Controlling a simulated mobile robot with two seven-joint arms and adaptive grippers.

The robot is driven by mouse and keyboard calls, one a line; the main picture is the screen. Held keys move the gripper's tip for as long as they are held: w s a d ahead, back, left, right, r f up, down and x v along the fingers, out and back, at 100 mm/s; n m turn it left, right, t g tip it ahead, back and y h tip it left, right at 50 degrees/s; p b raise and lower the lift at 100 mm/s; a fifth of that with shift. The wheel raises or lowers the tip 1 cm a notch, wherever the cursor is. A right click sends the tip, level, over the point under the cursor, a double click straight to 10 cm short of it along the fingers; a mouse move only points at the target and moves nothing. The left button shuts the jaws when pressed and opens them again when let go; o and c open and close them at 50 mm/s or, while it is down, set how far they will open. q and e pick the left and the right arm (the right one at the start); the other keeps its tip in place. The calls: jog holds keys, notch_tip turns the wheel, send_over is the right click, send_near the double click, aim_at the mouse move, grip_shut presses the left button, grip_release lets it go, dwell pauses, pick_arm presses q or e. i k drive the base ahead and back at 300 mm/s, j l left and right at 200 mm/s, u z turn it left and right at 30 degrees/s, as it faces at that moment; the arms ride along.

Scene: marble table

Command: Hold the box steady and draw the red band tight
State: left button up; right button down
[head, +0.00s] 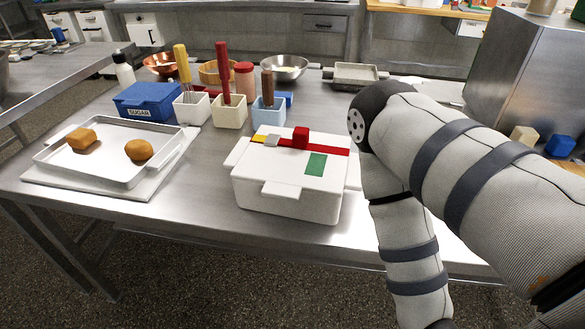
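A white lidded box (285,199) with side and front tabs stands upright on the metal table. A red band (331,148) lies across its lid, with a raised red block (300,138) on it. A grey buckle-like piece (273,141) and a yellow end (259,138) are at the left of the band. A green square (316,163) is on the lid. My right arm bends down right of the box, and its gripper is out of the picture. My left arm and gripper are not in view. The band's right end is near the lid's right edge.
A white tray (112,178) with two brown lumps lies on the left. Behind the box stand a blue sugar box (149,101), utensil holders (229,111), bowls (284,68) and a metal pan (355,76). The table's front edge (190,238) is clear.

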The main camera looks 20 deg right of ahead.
aim_at(301, 134)
jog(key=i+j+z, duration=0.1)
jog(key=z, duration=0.25)
jog(key=j+z, duration=0.35)
jog(key=i+j+z, duration=0.1)
jog(key=j+z, duration=0.25)
jog(key=k+l, duration=0.1)
jog(key=k, duration=0.3)
jog(key=i, duration=0.4)
